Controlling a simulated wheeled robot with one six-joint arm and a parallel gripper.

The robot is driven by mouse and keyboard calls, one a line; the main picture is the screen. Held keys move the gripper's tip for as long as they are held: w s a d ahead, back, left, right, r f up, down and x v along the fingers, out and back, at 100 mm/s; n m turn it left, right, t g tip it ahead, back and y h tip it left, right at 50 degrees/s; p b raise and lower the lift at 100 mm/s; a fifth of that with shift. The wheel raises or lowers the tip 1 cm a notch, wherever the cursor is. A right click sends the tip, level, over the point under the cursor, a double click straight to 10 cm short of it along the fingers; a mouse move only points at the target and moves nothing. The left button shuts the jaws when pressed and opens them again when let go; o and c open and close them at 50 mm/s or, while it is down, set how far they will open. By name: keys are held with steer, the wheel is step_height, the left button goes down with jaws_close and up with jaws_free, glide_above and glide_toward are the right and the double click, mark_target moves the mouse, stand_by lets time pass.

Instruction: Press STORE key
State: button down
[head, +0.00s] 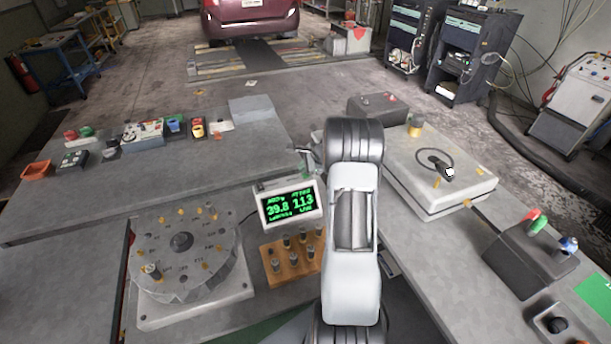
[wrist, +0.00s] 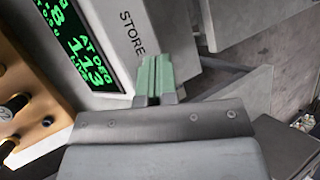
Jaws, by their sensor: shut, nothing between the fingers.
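A white display box (head: 289,206) with green digits stands left of my arm in the head view. In the wrist view its white face (wrist: 110,25) carries the printed word STORE (wrist: 132,32), tilted in the picture. My gripper (wrist: 156,62) is shut and empty, its green fingertips side by side just beside the lower end of that word. The STORE key itself is not clearly visible; the fingertips may cover it. I cannot tell whether they touch the box. In the head view my arm hides most of the gripper.
A wooden block (head: 292,257) with several dark pegs sits just below the display, and a round dial unit (head: 188,262) stands to its left. A grey box with a black ring (head: 430,175) is right of my arm.

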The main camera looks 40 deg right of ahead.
mark_target(304, 175)
steer(key=shift+f, duration=0.2)
stand_by(0.7)
steer(key=shift+f+b, duration=0.25)
steer(key=shift+b, duration=0.25)
steer(key=shift+f+b, duration=0.4)
stand_by(0.5)
steer(key=shift+r, duration=0.2)
steer(key=shift+r+p, duration=0.55)
steer(key=shift+r, duration=0.1)
steer(key=shift+r, duration=0.15)
steer(key=shift+r+p, duration=1.75)
steer(key=shift+r, duration=0.65)
